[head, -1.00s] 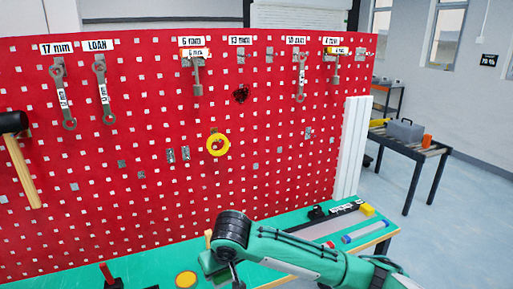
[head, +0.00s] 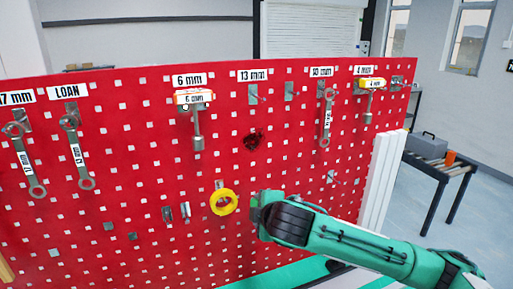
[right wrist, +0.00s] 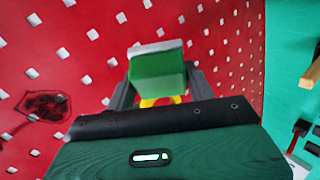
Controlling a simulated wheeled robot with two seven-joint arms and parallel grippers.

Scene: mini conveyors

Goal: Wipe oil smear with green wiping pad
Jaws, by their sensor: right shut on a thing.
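The oil smear (head: 253,140) is a dark black-red patch on the red pegboard, under the 13 mm label. It also shows at the left in the right wrist view (right wrist: 43,106). My right gripper (right wrist: 160,88) is shut on the green wiping pad (right wrist: 158,72), a block with a pale grey edge. In the head view my right arm reaches in from the right, and its wrist is below the smear, beside the yellow ring. The pad is mostly hidden there by my wrist. I cannot tell whether it touches the board. My left gripper is not in view.
The pegboard (head: 120,200) carries wrenches, hex tools and labels. A yellow ring (head: 223,202) hangs just left of my right wrist. Empty metal hooks (head: 252,94) stick out above the smear. The green bench top (right wrist: 292,60) lies below.

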